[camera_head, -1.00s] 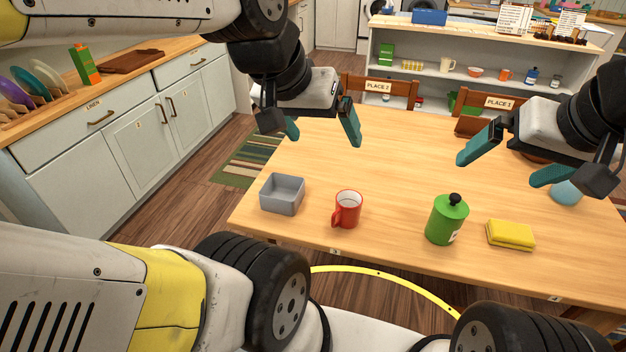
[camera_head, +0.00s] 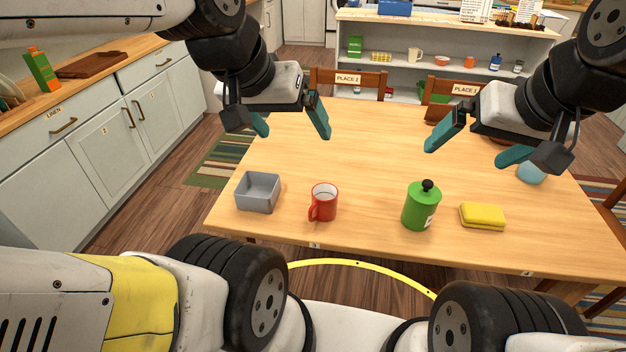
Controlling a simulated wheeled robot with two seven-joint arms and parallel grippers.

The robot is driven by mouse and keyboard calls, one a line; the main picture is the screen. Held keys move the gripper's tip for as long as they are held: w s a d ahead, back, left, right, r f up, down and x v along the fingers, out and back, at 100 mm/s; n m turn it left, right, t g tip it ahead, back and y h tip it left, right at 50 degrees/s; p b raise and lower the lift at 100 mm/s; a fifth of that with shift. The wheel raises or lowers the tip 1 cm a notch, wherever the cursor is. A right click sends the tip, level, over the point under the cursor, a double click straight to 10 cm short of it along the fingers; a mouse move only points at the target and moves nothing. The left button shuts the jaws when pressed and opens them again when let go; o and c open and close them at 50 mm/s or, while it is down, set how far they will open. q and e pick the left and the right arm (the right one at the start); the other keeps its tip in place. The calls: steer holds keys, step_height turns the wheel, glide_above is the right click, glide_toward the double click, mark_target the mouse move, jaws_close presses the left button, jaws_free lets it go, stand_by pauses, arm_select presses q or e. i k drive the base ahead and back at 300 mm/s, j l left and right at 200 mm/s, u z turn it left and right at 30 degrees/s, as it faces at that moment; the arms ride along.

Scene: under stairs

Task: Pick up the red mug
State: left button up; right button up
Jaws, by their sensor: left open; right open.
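The red mug (camera_head: 324,203) stands upright near the front edge of the wooden table, its handle toward the front left. Its inside is white and looks empty. My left gripper (camera_head: 290,122) is open and empty, above the far left part of the table, behind the mug and apart from it. My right gripper (camera_head: 478,142) is open and empty above the right part of the table, far from the mug.
A grey open box (camera_head: 257,192) stands left of the mug. A green canister (camera_head: 421,206) and a yellow sponge (camera_head: 482,216) are to its right. A light blue item (camera_head: 531,172) sits at the right. The table (camera_head: 370,160) is clear in the middle. Chairs stand behind it.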

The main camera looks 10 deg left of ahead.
mark_target(325, 196)
steer(key=k, duration=1)
